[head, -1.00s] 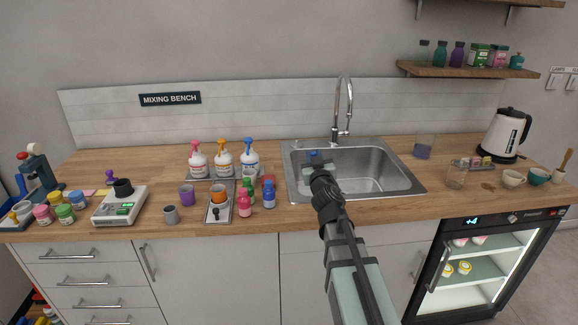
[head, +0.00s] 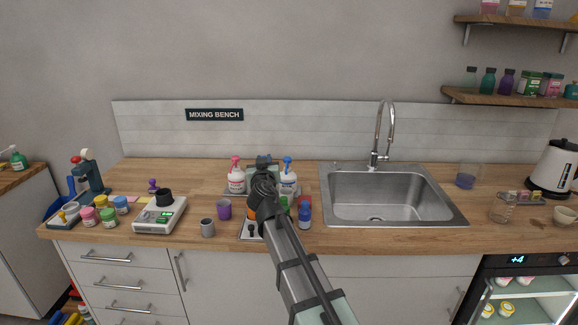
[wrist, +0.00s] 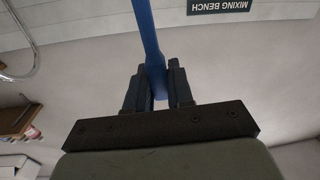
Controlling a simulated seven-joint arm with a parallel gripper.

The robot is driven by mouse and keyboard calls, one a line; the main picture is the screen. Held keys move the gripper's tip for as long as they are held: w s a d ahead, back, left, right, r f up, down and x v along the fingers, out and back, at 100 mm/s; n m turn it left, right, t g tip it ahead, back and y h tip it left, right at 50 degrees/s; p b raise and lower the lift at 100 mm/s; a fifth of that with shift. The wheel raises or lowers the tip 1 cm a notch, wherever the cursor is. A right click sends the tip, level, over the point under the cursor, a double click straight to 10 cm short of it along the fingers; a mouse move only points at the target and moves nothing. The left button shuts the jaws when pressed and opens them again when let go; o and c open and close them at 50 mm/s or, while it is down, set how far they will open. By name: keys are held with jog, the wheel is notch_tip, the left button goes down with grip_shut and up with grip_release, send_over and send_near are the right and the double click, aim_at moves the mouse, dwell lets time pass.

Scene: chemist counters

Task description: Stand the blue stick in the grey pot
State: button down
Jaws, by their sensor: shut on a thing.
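My gripper (head: 263,165) is in front of the pump bottles at the back of the counter in the head view. In the wrist view my gripper (wrist: 158,82) is shut on the blue stick (wrist: 147,35), which runs away from the jaws toward the top of the picture. The stick can hardly be made out in the head view. A small grey pot (head: 207,228) stands upright near the counter's front edge, left of my arm and apart from the gripper. I cannot see inside it.
A purple cup (head: 224,209) stands close beside the grey pot. A scale (head: 160,215) is to its left. Pump bottles (head: 236,181) stand behind, and a blue bottle (head: 304,216) stands right of my arm. The sink (head: 395,196) is farther right.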

jog(key=s+a+r+m+h, duration=0.1)
jog(key=s+a+r, duration=0.1)
jog(key=s+a, duration=0.5)
jog(key=s+a+r+m+h, duration=0.1)
jog(key=s+a+r, duration=0.1)
jog(key=a, duration=0.9)
notch_tip(320, 180, down, 10)
jog(key=shift+s+f, duration=0.15)
jog(key=shift+s, duration=0.1)
dwell(0.4)
jog(key=c, duration=0.9)
grip_release()
jog(key=shift+s, duration=0.1)
jog(key=s, duration=1.3)
jog(key=shift+s, duration=0.3)
